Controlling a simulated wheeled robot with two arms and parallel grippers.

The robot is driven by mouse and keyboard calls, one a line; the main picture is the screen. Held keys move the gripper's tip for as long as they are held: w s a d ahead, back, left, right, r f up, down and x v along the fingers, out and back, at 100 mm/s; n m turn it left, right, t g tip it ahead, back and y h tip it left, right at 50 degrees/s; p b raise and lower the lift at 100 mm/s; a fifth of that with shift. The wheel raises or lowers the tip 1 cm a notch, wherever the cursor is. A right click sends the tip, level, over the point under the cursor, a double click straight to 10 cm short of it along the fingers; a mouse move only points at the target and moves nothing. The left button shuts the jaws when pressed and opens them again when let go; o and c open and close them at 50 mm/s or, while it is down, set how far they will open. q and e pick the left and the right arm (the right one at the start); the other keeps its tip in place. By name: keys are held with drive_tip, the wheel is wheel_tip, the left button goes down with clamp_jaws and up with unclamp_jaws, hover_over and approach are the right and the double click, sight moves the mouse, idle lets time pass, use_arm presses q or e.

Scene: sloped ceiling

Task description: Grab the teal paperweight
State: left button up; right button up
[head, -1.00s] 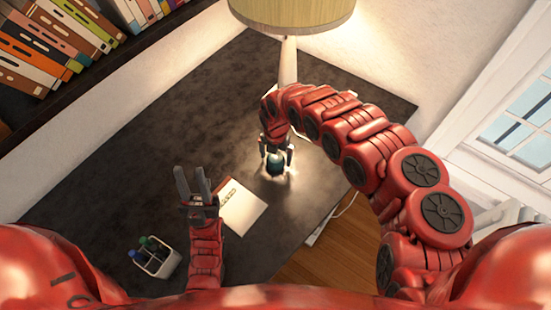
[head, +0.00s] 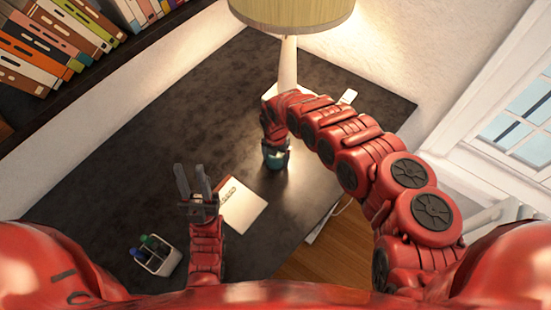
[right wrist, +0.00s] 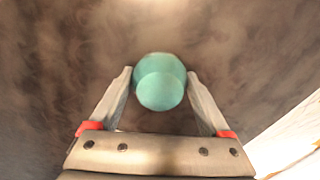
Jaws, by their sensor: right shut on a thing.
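The teal paperweight (head: 276,159) is at the middle of the dark desk in the head view, lit by the lamp. In the right wrist view the paperweight (right wrist: 160,82) is a smooth, rounded teal object between the two fingers. My right gripper (right wrist: 160,90) is shut on it, with a finger on each side; in the head view the right gripper (head: 276,148) partly covers it. I cannot tell whether it touches the desk. My left gripper (head: 194,182) is open and empty, its fingers apart, left of the notepad.
A lamp (head: 288,65) stands behind my right gripper. A notepad (head: 243,208) lies in front of the paperweight. A pen holder (head: 157,258) stands at the front left. A bookshelf (head: 60,110) borders the left back. The desk's left side is clear.

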clamp_jaws()
